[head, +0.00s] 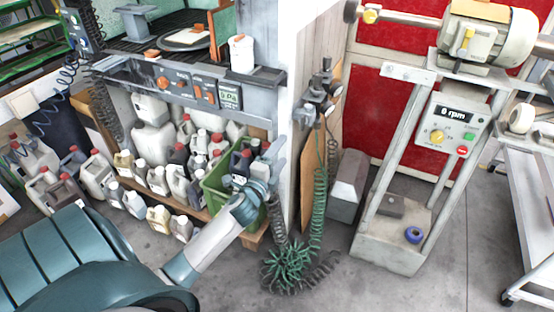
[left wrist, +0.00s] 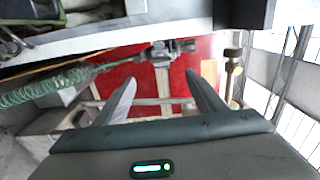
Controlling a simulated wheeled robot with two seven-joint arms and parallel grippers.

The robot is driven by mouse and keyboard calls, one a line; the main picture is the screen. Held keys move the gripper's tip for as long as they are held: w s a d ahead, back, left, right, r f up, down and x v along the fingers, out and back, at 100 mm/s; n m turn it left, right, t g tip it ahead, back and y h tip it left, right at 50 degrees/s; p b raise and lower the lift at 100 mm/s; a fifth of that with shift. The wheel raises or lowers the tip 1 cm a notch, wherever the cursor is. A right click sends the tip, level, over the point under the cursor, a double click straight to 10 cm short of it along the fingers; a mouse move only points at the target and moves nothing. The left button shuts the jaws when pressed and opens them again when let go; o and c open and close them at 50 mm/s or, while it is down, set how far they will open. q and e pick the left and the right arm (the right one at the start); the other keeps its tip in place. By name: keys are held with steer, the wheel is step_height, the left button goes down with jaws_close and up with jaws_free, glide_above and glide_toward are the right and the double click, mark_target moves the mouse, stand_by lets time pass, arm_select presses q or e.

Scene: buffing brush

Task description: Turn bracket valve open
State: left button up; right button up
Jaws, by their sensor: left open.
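The bracket valve assembly (head: 322,92), dark grey with small round gauges or knobs, is fixed on the edge of the white wall, with coiled hoses hanging below it. It also shows in the left wrist view (left wrist: 172,50), small, beyond my fingertips. Its handle position is too small to tell. My left gripper (head: 271,155) is to the left of and below the valve, in front of the shelf end, apart from it. In the left wrist view its two grey fingers (left wrist: 160,78) are spread with nothing between them. My right gripper is not in view.
A green coiled hose (head: 318,190) hangs to the floor. A green crate (head: 217,189) and shelves of bottles stand to the left. A buffing machine (head: 437,135) with an "0 rpm" panel stands right, before a red panel (head: 370,122). Floor between is partly clear.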

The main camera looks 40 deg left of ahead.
arm_select(q)
steer(key=shift+v, duration=1.05)
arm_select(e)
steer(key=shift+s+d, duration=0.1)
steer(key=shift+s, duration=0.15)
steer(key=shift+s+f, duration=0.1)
arm_select(q)
steer(key=shift+f, duration=0.1)
